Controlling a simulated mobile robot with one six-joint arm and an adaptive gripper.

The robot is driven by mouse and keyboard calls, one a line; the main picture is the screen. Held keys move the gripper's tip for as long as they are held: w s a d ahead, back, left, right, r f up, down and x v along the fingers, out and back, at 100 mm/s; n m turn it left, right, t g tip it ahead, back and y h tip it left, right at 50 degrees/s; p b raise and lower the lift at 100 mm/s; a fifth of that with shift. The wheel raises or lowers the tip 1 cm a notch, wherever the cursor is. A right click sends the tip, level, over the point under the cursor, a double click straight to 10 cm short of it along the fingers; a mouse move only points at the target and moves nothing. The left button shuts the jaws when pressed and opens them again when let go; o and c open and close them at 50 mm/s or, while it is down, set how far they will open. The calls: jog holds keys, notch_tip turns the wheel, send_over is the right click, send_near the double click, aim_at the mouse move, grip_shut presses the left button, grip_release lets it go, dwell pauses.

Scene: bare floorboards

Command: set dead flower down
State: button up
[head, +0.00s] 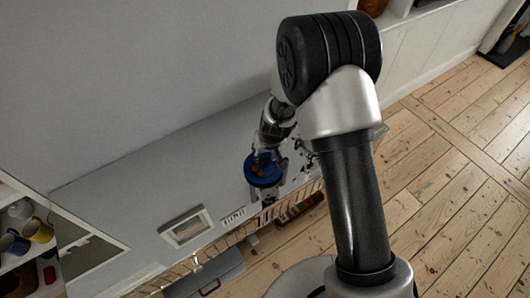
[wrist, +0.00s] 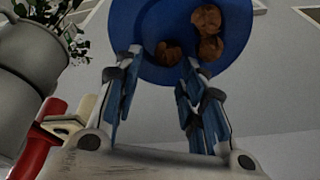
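I cannot make out a clearly dead flower. A leafy plant with dark green leaves and small pale spots (wrist: 50,25) shows at the upper left of the wrist view, beside a grey rounded vessel (wrist: 28,85). Its leaves also show in the head view (head: 302,155), right of my gripper. In the head view my gripper (head: 266,150) is over or close beside a blue plate (head: 262,181). I cannot tell whether the fingertips touch the plate.
The blue plate holds brown lumps, perhaps cookies (wrist: 207,20). A red cylinder (wrist: 42,138) and a beige piece (wrist: 70,122) stand left in the wrist view. A framed picture (head: 186,227) lies on the grey surface; mugs (head: 38,231) fill a shelf at left.

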jog(key=p+v, duration=0.5)
jog(key=v, duration=0.7)
jog(key=shift+r, duration=0.4)
jog(key=d+v, duration=0.2)
jog(key=v, duration=1)
jog(key=s+d+r, duration=0.3)
jog(key=s+r, duration=0.1)
jog(key=s, duration=0.3)
jog(key=s+d+r+m+t+h, duration=0.1)
jog(key=s+d+r, duration=0.2)
jog(key=s+r, duration=0.2)
jog(key=s+d+r+m, duration=0.1)
jog(key=s+d+r, duration=0.2)
jog(key=s, duration=0.7)
notch_tip(320, 180, up, 2)
jog(key=shift+d+r, duration=0.1)
jog(key=shift+d, duration=0.25)
jog(key=shift+w+f, duration=0.1)
jog(key=shift+f, duration=0.15)
